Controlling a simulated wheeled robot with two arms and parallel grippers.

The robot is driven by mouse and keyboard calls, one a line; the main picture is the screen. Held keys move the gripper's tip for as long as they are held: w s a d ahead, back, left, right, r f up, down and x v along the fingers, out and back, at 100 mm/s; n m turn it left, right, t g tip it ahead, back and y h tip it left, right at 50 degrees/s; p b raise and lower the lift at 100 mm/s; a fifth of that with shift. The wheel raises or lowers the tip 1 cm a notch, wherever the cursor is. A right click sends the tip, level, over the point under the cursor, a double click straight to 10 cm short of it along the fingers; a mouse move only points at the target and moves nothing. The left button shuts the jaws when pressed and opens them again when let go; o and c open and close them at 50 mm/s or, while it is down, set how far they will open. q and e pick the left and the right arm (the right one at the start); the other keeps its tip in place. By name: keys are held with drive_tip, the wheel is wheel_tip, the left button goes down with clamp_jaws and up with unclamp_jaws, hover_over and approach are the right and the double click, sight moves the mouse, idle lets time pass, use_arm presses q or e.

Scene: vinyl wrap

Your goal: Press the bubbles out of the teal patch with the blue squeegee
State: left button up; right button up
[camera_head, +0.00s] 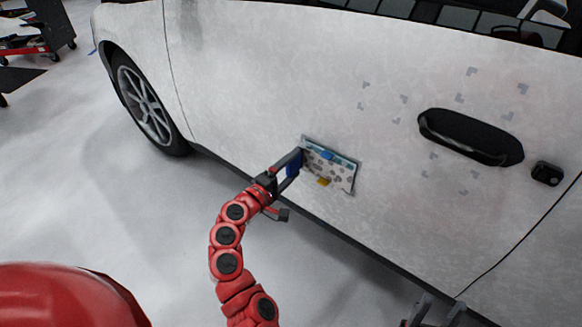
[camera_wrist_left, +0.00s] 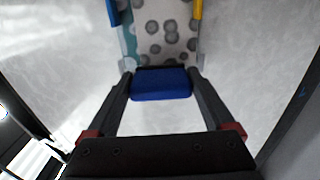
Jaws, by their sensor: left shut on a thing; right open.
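The patch (camera_head: 338,174) lies on the white car door, tilted in the head view. It has a teal band (camera_head: 342,161) along its upper edge and a pale area with several grey round bubbles. In the left wrist view the patch (camera_wrist_left: 150,40) shows at the top, teal band at its left. My left gripper (camera_head: 294,161) is shut on the blue squeegee (camera_wrist_left: 161,84), at the patch's left end. The squeegee (camera_head: 293,169) is partly hidden by the fingers. I cannot tell whether it touches the patch. My right gripper (camera_head: 437,312) is open, partly in view at the bottom.
A blue tab (camera_head: 327,155) and a yellow tab (camera_head: 323,182) sit at the patch's long edges. A black door handle (camera_head: 470,137) and several grey corner marks are to the right. A wheel (camera_head: 146,100) is at the left. The floor beside the car is clear.

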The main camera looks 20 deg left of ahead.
use_arm(q)
drive_tip(key=shift+w+d, duration=0.15)
drive_tip(key=shift+w, duration=0.35)
drive_tip(key=shift+d, duration=0.1)
drive_tip(key=shift+s+d+p, duration=0.2)
drive_tip(key=shift+d, duration=0.3)
drive_tip(key=shift+s+d+p, duration=0.15)
drive_tip(key=shift+s+d, duration=0.05)
drive_tip(key=shift+d, duration=0.25)
drive_tip(key=shift+s+d+r+p, duration=0.1)
drive_tip(key=shift+s+d+p, duration=0.2)
drive_tip(key=shift+d, duration=0.4)
drive_tip(key=shift+s+d, duration=0.1)
drive_tip(key=shift+d, duration=0.25)
drive_tip(key=shift+s+d+p, duration=0.2)
drive_tip(key=shift+d, duration=0.35)
drive_tip(key=shift+s+d+p, duration=0.15)
drive_tip(key=shift+d+p, duration=0.05)
drive_tip(key=shift+d, duration=0.3)
